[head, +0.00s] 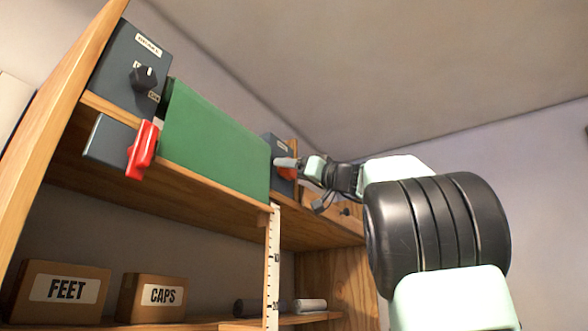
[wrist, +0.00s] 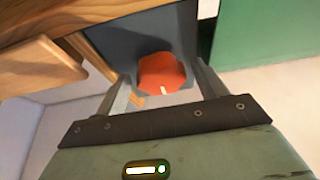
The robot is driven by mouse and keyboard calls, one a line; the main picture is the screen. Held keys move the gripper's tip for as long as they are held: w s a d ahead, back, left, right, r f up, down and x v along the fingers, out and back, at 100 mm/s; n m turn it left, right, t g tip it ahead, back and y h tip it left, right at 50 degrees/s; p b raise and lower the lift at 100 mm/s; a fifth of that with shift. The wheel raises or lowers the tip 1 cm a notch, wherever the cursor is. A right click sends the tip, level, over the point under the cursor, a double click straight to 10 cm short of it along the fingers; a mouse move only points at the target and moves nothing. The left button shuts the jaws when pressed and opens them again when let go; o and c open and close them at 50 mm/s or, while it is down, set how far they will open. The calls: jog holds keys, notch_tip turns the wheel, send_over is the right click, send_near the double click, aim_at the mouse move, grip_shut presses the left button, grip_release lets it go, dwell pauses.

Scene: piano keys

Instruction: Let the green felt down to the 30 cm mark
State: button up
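The green felt (head: 215,145) hangs as a broad panel at the upper shelf; a green surface also shows at the right of the wrist view (wrist: 262,32). Its lower edge is near the top of a white marked scale (head: 273,262), whose figures are too small to read surely. A red-orange knob (wrist: 162,74) with a white mark sits on a dark grey box (wrist: 150,35) right of the felt. My gripper (head: 288,163) is at this box. In the wrist view its open fingers (wrist: 161,80) stand on either side of the knob, with gaps visible.
Left of the felt are a dark box (head: 125,60) with a black knob (head: 143,78) and a red handle (head: 141,150). Boxes labelled FEET (head: 62,291) and CAPS (head: 153,297) stand below.

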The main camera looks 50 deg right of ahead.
jog(key=c, duration=0.7)
jog(key=shift+m+b, duration=0.3)
